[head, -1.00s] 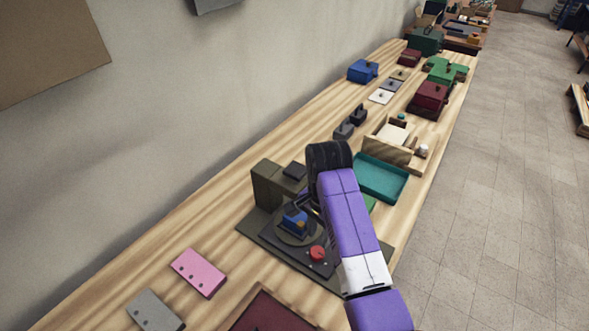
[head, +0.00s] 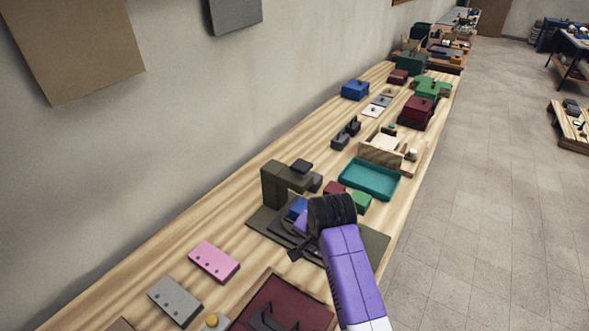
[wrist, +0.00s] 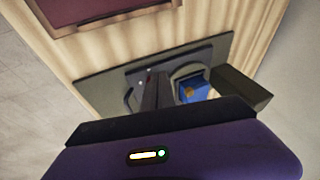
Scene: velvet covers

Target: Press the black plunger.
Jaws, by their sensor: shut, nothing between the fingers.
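An olive press frame (head: 285,178) stands on a dark base plate (head: 262,222). A small black block (head: 301,165), apparently the plunger, sits on top of its overhanging arm. A blue block (head: 298,208) is below the arm; it also shows in the wrist view (wrist: 192,91) on a round plate. My gripper (head: 295,253) is shut and empty, low over the near part of the base plate, in front of the press and apart from the plunger. In the wrist view its dark fingers (wrist: 150,78) reach over the base plate, left of the blue block. My arm hides part of the base.
A pink plate (head: 214,261) and a grey plate (head: 175,300) lie left of the press. A maroon tray (head: 285,300) is nearer. A teal tray (head: 369,178) lies beyond, with red and green blocks nearby. Bare wood lies left of the press.

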